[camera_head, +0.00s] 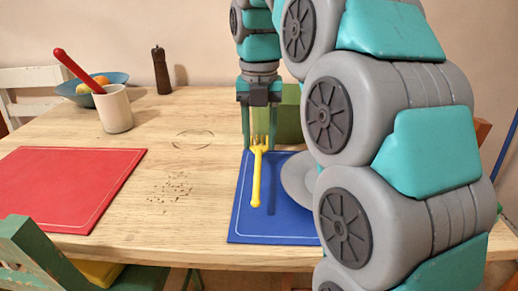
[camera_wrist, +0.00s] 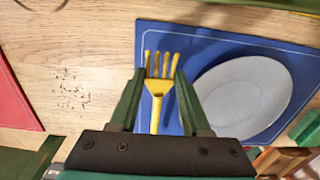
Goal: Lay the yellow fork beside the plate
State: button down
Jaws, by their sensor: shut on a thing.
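The yellow fork (camera_head: 257,172) is between the fingers of my gripper (camera_head: 260,142), which is shut on it. In the wrist view the fork (camera_wrist: 157,86) lies between the two green fingers (camera_wrist: 160,84), tines pointing away. The fork is over the left part of the blue mat (camera_head: 246,222), left of the plate. Its shadow falls on the mat to its right, so it seems held above the mat. The grey-white plate (camera_head: 297,178) is partly hidden behind my arm in the head view. The wrist view shows the plate (camera_wrist: 243,94) on the mat (camera_wrist: 200,45), apart from the fork.
A red mat (camera_head: 65,184) lies at the left. A white cup with a red utensil (camera_head: 114,110), a blue fruit bowl (camera_head: 117,79) and a dark pepper mill (camera_head: 160,70) stand at the back left. Crumbs (camera_head: 172,187) lie on bare wood between the mats. A green chair (camera_head: 40,255) is in front.

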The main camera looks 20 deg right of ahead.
aim_at(259, 146)
jog(key=shift+f, duration=1.6)
jog(key=shift+f, duration=0.2)
jog(key=shift+c, duration=1.8)
grip_release()
jog(key=shift+r, duration=0.1)
jog(key=shift+r+p, duration=1.75)
jog(key=shift+r, duration=2.1)
